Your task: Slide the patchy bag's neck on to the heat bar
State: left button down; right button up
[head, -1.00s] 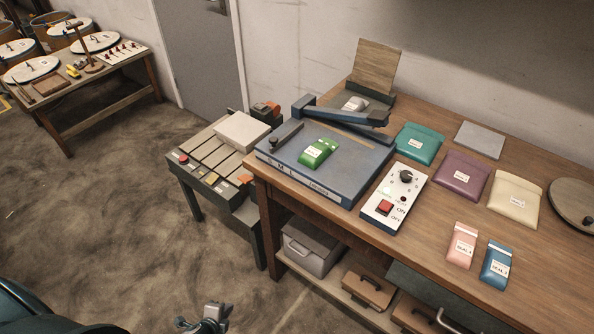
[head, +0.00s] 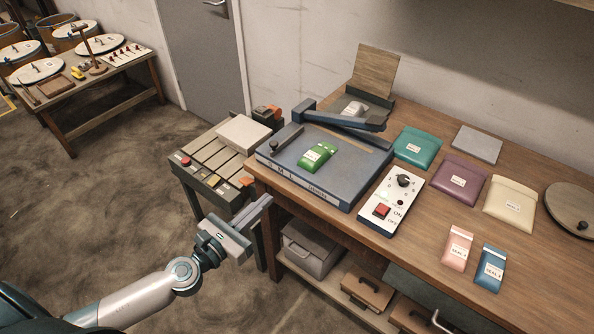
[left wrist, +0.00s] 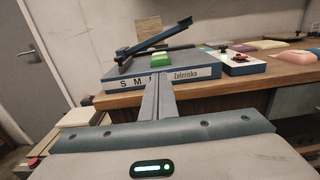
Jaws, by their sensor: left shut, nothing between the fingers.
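A green bag with uneven light and dark patches and a white label (head: 317,156) lies on the blue sealer (head: 305,180). It also shows in the left wrist view (left wrist: 161,58). Behind the bag a pale narrow strip, seemingly the heat bar (head: 352,139), runs across the sealer top under the raised blue arm (head: 345,117). The bag lies in front of this strip; I cannot tell whether its neck touches it. My left gripper (head: 266,203) is shut and empty, in front of the bench's left corner, below and apart from the bag. Its closed fingers (left wrist: 158,95) point toward the sealer.
A control box (head: 393,203) with knob and red switch stands right of the sealer. Teal (head: 417,147), purple (head: 460,180), cream (head: 511,206), pink (head: 457,248) and blue (head: 490,268) bags lie further right. A low stand (head: 210,165) stands left of the bench.

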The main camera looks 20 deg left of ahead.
pick_arm(q)
jog(key=shift+w, duration=0.15)
jog(key=p, duration=0.4)
send_near(305, 164)
jog(key=x, duration=0.5)
jog(key=shift+w+d, duration=0.2)
jog(key=shift+w, duration=0.3)
jog(key=shift+w+f, duration=0.1)
jog(key=shift+w, duration=0.05)
jog(key=shift+w+d, duration=0.1)
